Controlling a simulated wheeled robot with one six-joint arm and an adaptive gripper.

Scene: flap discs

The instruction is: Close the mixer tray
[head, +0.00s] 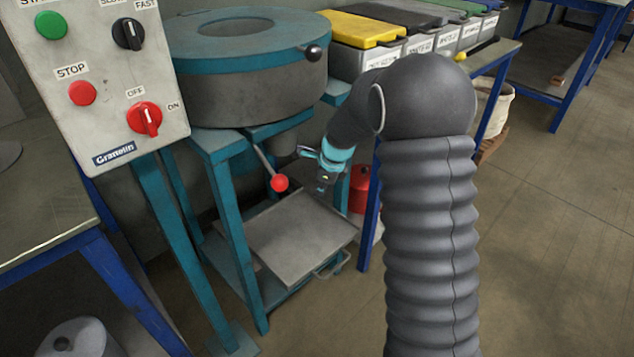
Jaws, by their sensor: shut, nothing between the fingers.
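The mixer tray (300,238) is a flat grey metal tray under the mixer. It sticks out forward and to the right from the teal frame, with a thin wire handle (332,266) on its front edge. The mixer (248,95) is a round grey drum with a teal rim on teal legs. My gripper (322,188) hangs above the tray's right back part, apart from it. It is dark, small in view and partly shaded; its fingers are shut and hold nothing. My arm comes down from the right.
A lever with a red ball (279,183) hangs close left of my gripper. A control panel (105,75) stands at left. Lidded bins (362,45) line a table behind. A red container (359,188) stands behind the tray. The floor (540,240) at right is clear.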

